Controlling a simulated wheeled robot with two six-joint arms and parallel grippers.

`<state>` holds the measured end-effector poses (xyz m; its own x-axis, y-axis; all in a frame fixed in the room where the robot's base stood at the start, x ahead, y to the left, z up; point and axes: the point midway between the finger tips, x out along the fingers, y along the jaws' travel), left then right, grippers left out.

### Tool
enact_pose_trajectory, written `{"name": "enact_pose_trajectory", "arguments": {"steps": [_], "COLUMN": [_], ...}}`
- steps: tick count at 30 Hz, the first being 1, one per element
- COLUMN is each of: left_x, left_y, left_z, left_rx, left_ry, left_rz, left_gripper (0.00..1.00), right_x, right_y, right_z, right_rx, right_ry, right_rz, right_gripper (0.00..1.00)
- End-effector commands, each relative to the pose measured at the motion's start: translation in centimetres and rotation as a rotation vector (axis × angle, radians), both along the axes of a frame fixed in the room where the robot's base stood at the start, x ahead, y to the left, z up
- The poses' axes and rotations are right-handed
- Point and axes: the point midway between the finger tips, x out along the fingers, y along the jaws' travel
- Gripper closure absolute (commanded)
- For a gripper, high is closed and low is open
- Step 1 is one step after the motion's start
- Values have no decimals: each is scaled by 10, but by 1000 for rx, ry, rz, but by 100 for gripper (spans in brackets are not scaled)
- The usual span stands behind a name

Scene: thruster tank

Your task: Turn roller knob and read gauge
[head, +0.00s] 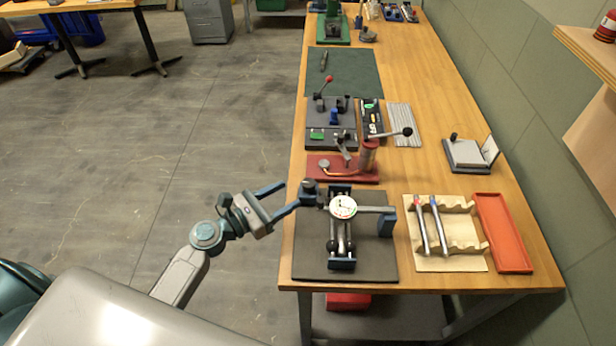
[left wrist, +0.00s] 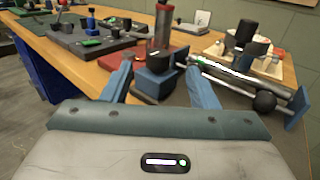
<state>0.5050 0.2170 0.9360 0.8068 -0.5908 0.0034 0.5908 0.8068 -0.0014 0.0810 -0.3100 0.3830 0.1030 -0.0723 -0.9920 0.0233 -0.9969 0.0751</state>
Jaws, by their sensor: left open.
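The roller fixture stands on a dark mat (head: 308,255) near the table's front edge. Its round white-faced gauge (head: 343,207) sits on top, face up; the reading is too small to make out. A dark knob (head: 309,187) shows at the fixture's left. My left gripper (head: 292,194) reaches in from the left, its blue fingers apart beside the knob. In the left wrist view the open fingers (left wrist: 160,84) frame a blue block; whether they touch anything cannot be told. The fixture's rods and a dark ball (left wrist: 265,101) show right of them. My right gripper is not in view.
Behind the fixture is a red base (head: 318,174) with a lever and black-knobbed handle. Open floor lies left of the table.

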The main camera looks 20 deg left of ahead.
Motion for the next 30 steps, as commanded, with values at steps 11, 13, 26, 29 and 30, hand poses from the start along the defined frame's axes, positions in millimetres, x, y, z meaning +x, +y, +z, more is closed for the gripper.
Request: {"name": "enact_pose_trajectory", "arguments": {"steps": [11,13,26,29,30], "left_x": [55,60,65,65,65], "left_y": [-39,-43,-47,-47,-47], "left_z": [3,2,0,0,0], "left_rx": [1,2,3,3,3], "left_ry": [-1,-1,-1,-1,-1], "left_rz": [2,2,1,1,1], "left_gripper": [46,46,52,72,80], "right_x": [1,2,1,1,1], "right_y": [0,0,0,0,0], "right_z": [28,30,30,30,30], "right_rx": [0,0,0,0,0], "right_ry": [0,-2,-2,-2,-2], "right_rz": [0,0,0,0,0], "right_gripper": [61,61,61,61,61]}}
